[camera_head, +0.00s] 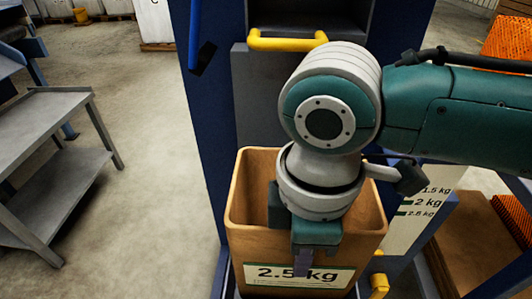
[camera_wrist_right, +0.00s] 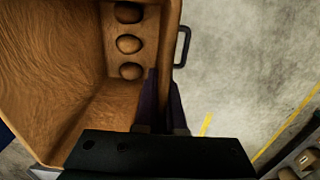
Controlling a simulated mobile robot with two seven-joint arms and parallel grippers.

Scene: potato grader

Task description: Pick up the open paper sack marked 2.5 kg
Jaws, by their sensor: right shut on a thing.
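The open paper sack (camera_head: 252,244) is brown, stands upright with its mouth up, and bears a white label reading 2.5 kg on its front. My right gripper (camera_head: 303,258) points down at the sack's front rim. One finger is outside the front wall, over the label; the other is hidden behind the wrist or wall. In the right wrist view the fingers (camera_wrist_right: 163,100) close on the edge of the sack (camera_wrist_right: 60,60). Three round brown shapes sit in a row there, possibly potatoes or a print. The sack's bottom is hidden in the head view. My left gripper is out of view.
A blue machine frame with a yellow handle (camera_head: 288,42) stands behind the sack. A sign with weight marks (camera_head: 418,210) is at its right. A grey metal table (camera_head: 60,150) stands left, with bare concrete floor between. Orange net goods (camera_head: 508,45) are at far right.

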